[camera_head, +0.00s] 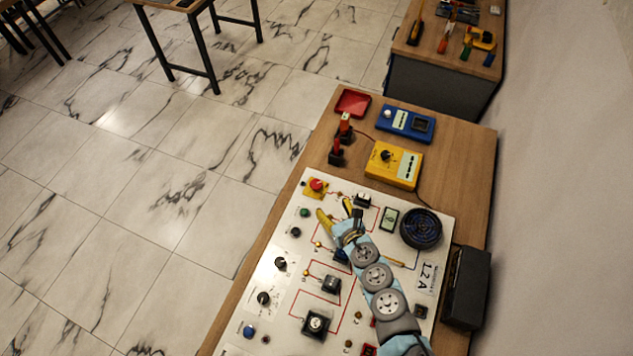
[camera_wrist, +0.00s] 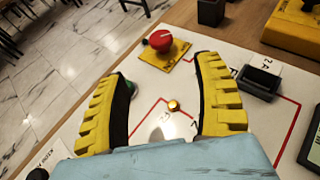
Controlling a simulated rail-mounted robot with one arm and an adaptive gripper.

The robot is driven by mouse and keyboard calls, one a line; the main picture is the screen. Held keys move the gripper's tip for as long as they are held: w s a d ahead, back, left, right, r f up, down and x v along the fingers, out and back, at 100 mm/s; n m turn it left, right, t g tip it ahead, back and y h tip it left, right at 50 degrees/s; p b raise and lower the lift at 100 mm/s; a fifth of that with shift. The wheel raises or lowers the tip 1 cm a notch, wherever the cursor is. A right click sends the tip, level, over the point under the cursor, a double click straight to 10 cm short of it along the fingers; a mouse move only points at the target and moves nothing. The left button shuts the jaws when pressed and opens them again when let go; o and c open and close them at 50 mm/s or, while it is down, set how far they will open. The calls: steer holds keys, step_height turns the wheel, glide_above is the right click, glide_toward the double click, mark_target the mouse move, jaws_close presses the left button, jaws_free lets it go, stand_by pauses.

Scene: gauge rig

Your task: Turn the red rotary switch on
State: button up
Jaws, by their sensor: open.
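The red rotary switch (camera_head: 317,184) sits on a yellow square plate at the far left corner of the white panel (camera_head: 290,215). In the wrist view the red knob (camera_wrist: 161,41) shows beyond the fingertips, near the middle. My gripper (camera_head: 337,212) is over the panel, just nearer than the switch. In the wrist view my gripper (camera_wrist: 155,75) has its two yellow fingers spread wide with nothing between them. The knob is apart from both fingers. A white mark shows on top of the knob.
A green button (camera_head: 304,212) is partly behind the left finger in the wrist view. A black fuse-like block (camera_head: 363,199), a small display (camera_head: 388,219) and a round black fan (camera_head: 421,229) stand to the right. A yellow meter (camera_head: 394,165) lies beyond the panel.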

glide_toward(316, 184)
steer(key=shift+x, duration=1.75)
steer(key=shift+w+a+f, duration=0.1)
steer(key=shift+w+a, duration=0.1)
steer(key=shift+w, duration=0.4)
steer(key=shift+w+f, duration=0.35)
steer(key=shift+w, duration=0.1)
steer(key=shift+w+a+f, duration=0.1)
steer(key=shift+w+a, duration=0.25)
steer(key=shift+w, duration=0.2)
steer(key=shift+b+x, duration=0.3)
steer(key=shift+x, duration=1)
steer(key=shift+w+a+f, duration=0.1)
steer(key=shift+w+f, duration=0.1)
steer(key=c, duration=1.1)
